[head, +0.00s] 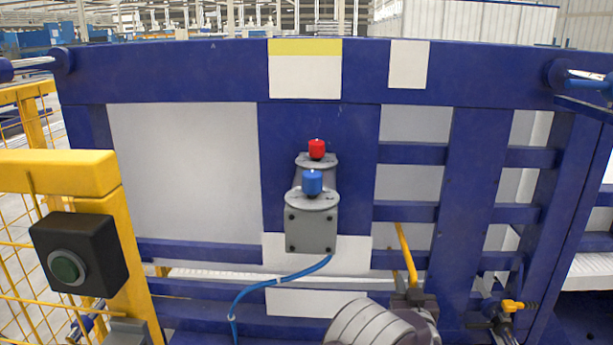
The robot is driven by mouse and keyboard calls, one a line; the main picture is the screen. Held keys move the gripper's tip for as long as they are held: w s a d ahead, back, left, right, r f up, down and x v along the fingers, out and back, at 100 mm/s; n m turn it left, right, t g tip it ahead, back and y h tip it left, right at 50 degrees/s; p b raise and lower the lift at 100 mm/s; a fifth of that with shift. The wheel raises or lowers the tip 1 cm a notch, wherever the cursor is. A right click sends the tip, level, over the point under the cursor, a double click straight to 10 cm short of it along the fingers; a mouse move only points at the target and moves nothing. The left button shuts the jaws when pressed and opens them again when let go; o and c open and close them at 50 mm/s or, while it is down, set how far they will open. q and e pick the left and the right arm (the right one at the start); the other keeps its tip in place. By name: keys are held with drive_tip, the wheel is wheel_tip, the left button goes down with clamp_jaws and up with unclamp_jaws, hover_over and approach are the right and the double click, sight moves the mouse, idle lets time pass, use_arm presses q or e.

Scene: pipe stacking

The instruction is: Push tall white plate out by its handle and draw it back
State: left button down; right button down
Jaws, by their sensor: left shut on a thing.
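My left gripper (414,295) is at the bottom, right of centre, with my grey arm link beside it. It is shut on the lower end of a yellow bar-like handle (405,252), which rises from it and leans slightly left. White panel surface, perhaps the tall white plate (415,184), shows behind the blue bars above the handle. I cannot tell how the handle joins it. A larger white panel (185,180) fills the opening to the left. My right gripper is not in view.
A blue frame (170,72) spans the view. A grey bracket (311,232) with red and blue knobs stands at its centre, with a blue hose (283,280) below. A yellow guard post (75,172) with a button box (79,252) stands left. A yellow-handled valve (513,306) is right.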

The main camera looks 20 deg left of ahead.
use_arm(q)
drive_tip(key=shift+s+f, duration=0.1)
idle(0.6)
drive_tip(key=shift+s+d, duration=0.15)
drive_tip(key=shift+s, duration=0.15)
drive_tip(key=c, duration=0.8)
unclamp_jaws()
drive_tip(key=shift+c, duration=0.2)
drive_tip(key=p+v, duration=0.2)
drive_tip(key=v, duration=0.6)
